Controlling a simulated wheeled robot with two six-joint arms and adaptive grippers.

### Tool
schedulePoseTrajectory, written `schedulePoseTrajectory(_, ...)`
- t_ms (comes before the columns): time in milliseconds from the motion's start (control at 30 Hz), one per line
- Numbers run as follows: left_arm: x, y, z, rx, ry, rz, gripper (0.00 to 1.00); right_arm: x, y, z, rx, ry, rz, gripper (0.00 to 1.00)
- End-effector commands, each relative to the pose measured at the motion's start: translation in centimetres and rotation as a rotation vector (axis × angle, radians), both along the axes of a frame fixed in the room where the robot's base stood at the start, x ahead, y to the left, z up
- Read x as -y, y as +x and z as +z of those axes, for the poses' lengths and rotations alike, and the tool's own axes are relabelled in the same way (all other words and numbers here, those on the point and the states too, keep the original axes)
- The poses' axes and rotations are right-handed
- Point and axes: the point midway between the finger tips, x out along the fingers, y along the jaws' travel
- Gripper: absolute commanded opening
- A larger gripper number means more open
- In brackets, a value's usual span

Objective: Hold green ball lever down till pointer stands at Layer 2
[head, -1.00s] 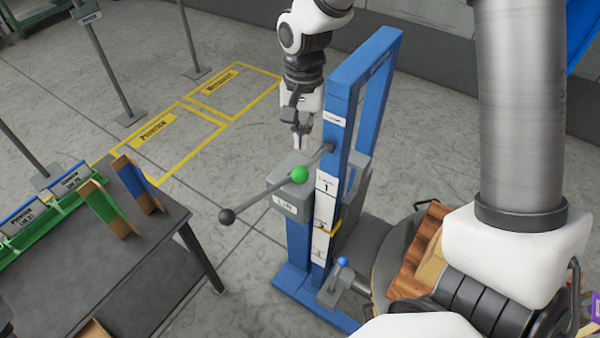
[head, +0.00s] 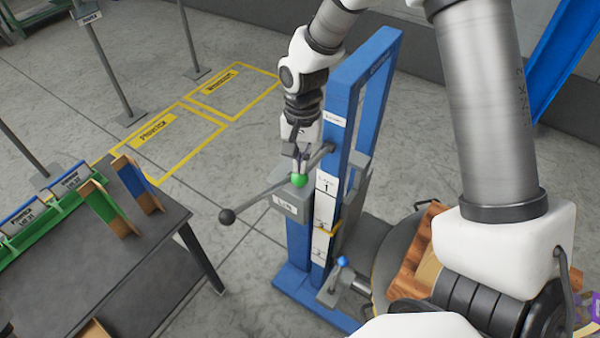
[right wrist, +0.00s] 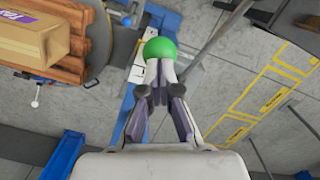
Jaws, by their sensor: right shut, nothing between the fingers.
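The green ball (head: 299,181) of the lever sits in front of the blue post (head: 345,110). My right gripper (head: 301,164) is shut and empty, pointing down with its fingertips at the top of the ball. The ball also shows in the right wrist view (right wrist: 160,49), right at the fingertips; they look to be touching it, not around it. The layer scale (head: 326,185) runs down the post, with Layer 1 on top. The yellow pointer (head: 331,231) stands around the lower edge of the plate marked 2; its exact reading is too small to tell. My left gripper is not in view.
A long rod with a black ball (head: 227,217) passes close by the green ball. A blue ball handle (head: 342,261) is low on the stand. A dark table (head: 120,250) with bins stands left. Floor between is clear.

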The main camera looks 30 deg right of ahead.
Motion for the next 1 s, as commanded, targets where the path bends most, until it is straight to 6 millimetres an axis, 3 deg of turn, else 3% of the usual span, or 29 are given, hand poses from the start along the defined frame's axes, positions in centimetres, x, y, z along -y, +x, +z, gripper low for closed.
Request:
schedulePoseTrajectory(333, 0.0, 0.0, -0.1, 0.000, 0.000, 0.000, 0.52, 0.0, 0.0, -0.3, -0.001, 0.000, 0.000, 0.00)
schedulePoseTrajectory(600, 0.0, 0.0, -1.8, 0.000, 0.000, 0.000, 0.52, 0.0, -0.1, -3.4, -0.003, 0.000, 0.000, 0.00)
schedulePoseTrajectory(833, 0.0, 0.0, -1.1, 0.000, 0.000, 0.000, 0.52, 0.1, 0.1, -2.7, 0.000, 0.001, 0.000, 0.00)
schedulePoseTrajectory(1000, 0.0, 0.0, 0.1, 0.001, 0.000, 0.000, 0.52, 1.7, 1.7, -2.0, 0.001, 0.003, -0.002, 0.00)
